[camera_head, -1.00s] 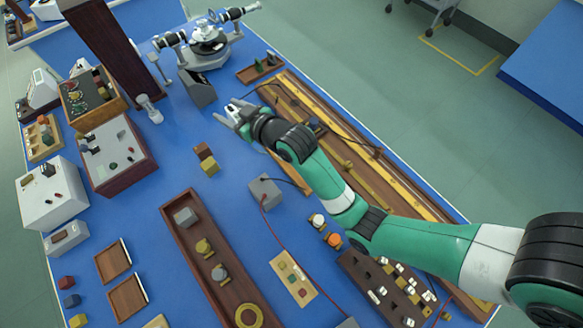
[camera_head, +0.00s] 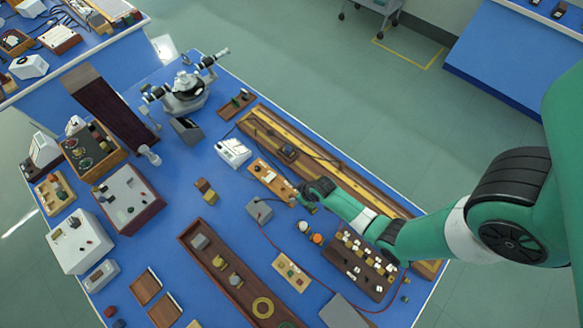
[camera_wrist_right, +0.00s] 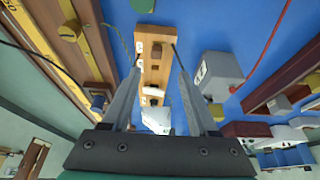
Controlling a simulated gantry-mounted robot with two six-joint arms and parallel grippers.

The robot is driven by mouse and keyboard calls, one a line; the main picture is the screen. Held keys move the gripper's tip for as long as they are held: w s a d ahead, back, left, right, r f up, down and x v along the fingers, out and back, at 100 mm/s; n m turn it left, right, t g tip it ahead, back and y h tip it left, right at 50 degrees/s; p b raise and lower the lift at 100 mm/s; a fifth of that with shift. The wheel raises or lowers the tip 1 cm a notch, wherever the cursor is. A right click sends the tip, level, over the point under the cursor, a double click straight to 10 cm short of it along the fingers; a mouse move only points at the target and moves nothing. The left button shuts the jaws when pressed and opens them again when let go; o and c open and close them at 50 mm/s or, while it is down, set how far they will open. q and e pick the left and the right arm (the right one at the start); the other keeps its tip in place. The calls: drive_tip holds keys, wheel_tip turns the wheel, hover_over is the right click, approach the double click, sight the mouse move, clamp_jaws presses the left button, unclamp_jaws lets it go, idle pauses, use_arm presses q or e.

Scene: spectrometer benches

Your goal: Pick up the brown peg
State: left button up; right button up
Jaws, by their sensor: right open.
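My right gripper (camera_head: 309,208) is low over the near end of a narrow wooden board (camera_head: 263,172). In the right wrist view the gripper (camera_wrist_right: 157,68) is open, with the board (camera_wrist_right: 153,30) between its fingers and nothing clearly held. A small brown, round piece (camera_wrist_right: 157,49) stands on that board between the fingertips, with white pieces around it. It may be the brown peg, but I cannot tell for sure. A brown block (camera_head: 202,185) lies beside a yellow block (camera_head: 210,197) to the left. My left gripper is out of view.
A white meter box (camera_head: 233,152) stands left of the board. A grey box (camera_head: 259,211) with a red wire is near the gripper. A long wooden rail (camera_head: 330,180) runs along the right. A long brown tray (camera_head: 190,238) lies nearer. Blue tabletop is clear around the two blocks.

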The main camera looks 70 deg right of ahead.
sight(292, 195)
drive_tip(key=b+x, duration=0.1)
drive_tip(key=x, duration=0.2)
drive_tip(key=shift+w+f, duration=0.15)
drive_tip(key=shift+f, duration=0.2)
drive_tip(key=b+x, duration=0.1)
drive_tip(key=x, duration=0.2)
drive_tip(key=b+x, duration=0.1)
drive_tip(key=x, duration=0.1)
drive_tip(key=shift+d+f+b, duration=0.15)
drive_tip(key=shift+d+b, duration=0.15)
drive_tip(key=shift+d, duration=0.05)
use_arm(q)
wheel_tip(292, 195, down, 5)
use_arm(e)
clamp_jaws()
